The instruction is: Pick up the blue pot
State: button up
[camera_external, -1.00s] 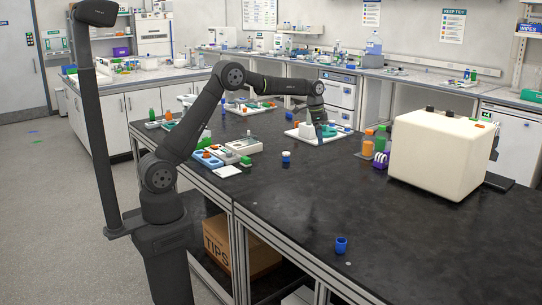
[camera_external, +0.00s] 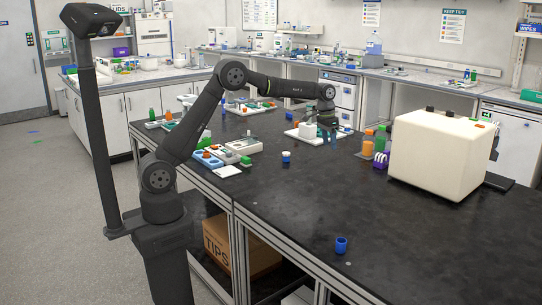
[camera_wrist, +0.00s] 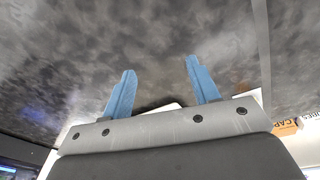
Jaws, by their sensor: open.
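The blue pot (camera_external: 341,245), a small open-topped cup, stands upright on the black bench near its front edge in the external view. My gripper (camera_external: 327,139) is far behind it, over the back part of the bench near a white tray, and is not touching the pot. In the wrist view my gripper (camera_wrist: 160,70) shows two blue fingers spread apart with nothing between them. The pot is not visible in the wrist view.
A large cream machine (camera_external: 443,152) stands on the right of the bench. A small white-and-blue container (camera_external: 286,157) stands mid-bench. Racks and trays (camera_external: 225,157) lie at the left edge. The black surface around the pot is mostly clear.

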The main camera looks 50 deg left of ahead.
jog(key=s+d+n, duration=0.5)
jog(key=d, duration=0.5)
jog(key=n+g, duration=0.1)
jog(key=n, duration=1.6)
send_over(341, 241)
jog(key=s, duration=0.1)
jog(key=f, duration=0.4)
jog(key=d+f, duration=0.1)
jog(key=f, duration=0.6)
jog(key=shift+d+f, duration=0.25)
jog(key=shift+f, duration=0.15)
jog(key=f, duration=0.4)
jog(key=shift+a+f, duration=0.35)
jog(key=shift+a, duration=0.05)
jog(key=shift+d+f, duration=0.1)
jog(key=shift+f, duration=0.4)
jog(key=c, duration=1)
jog(key=shift+c, duration=0.2)
jog(key=shift+r, duration=0.1)
